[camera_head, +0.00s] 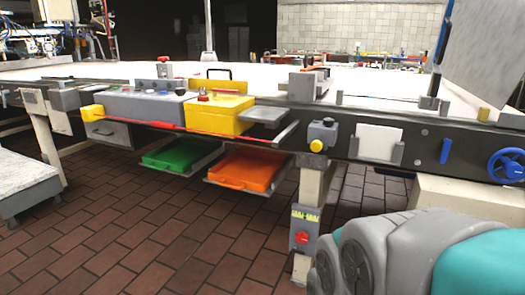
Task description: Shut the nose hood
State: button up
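I cannot tell for sure which part is the nose hood. A large grey metal panel (487,55) stands tilted up over the right end of the long machine table (400,108), and it may be the raised hood. Its top and right side are cut off by the picture edge. My arm's grey and teal links fill the lower right corner, in front of the machine. My gripper is not in view.
A blue handwheel (507,166) and a blue lever (445,151) are on the machine's front side. A yellow box (220,115) stands on the front ledge. Green (178,156) and orange (243,171) trays jut out below. The brick floor (130,240) at left front is clear.

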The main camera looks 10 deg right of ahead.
aim_at(485, 55)
jog(key=i+l+z, duration=0.15)
jog(key=z, duration=0.25)
jog(key=i+z, duration=0.65)
jog(key=z, duration=0.15)
jog(key=i+z, duration=0.35)
jog(key=k+j, duration=0.05)
jog(key=k, duration=0.05)
